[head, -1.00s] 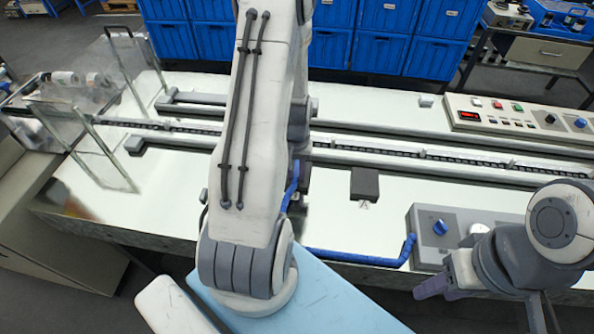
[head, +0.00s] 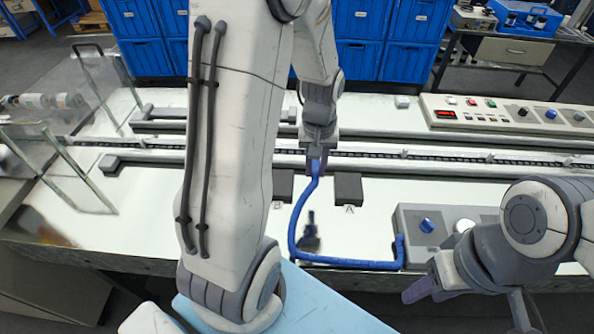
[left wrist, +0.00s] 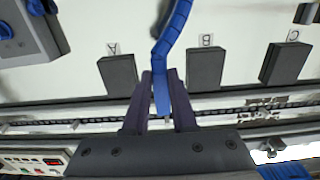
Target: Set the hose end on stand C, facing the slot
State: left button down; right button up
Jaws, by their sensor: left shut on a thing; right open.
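My left gripper (head: 316,162) is shut on the end of a blue hose (head: 295,225), above the conveyor rail. In the left wrist view the hose end (left wrist: 161,95) sits between its dark fingers, between stand A and stand B. Stand A (head: 348,188) is a dark block right of the gripper, and stand B (head: 283,184) is left of it. Stand C (left wrist: 285,64) shows at the right of the left wrist view; in the head view my left arm hides it. I cannot make out a slot. My right gripper (head: 465,298) is open and empty at the front right.
The hose runs along the table's front edge to a grey box with a blue knob (head: 427,226). A long conveyor rail (head: 420,157) crosses the white table. A control panel (head: 500,112) stands at the back right. A clear guard (head: 75,165) is at the left.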

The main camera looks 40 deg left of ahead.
aim_at(318, 178)
pick_arm(q)
jog(key=shift+w+d+r, duration=0.15)
jog(key=shift+d+r, duration=0.25)
jog(key=shift+d, duration=0.2)
jog(key=shift+f, duration=0.15)
notch_tip(318, 178, down, 6)
jog(key=b, duration=0.4)
jog(key=shift+a, duration=0.1)
jog(key=shift+a, duration=0.2)
jog(key=shift+s+a+p, duration=0.7)
jog(key=shift+s+a, duration=1.5)
jog(key=shift+a, duration=2.45)
jog(key=shift+s+a+p, duration=0.75)
jog(key=shift+s+a, duration=1.45)
jog(key=shift+a, duration=2.4)
jog(key=shift+s+a+p, duration=0.7)
jog(key=shift+s+a, duration=1.5)
jog(key=shift+a, duration=2.45)
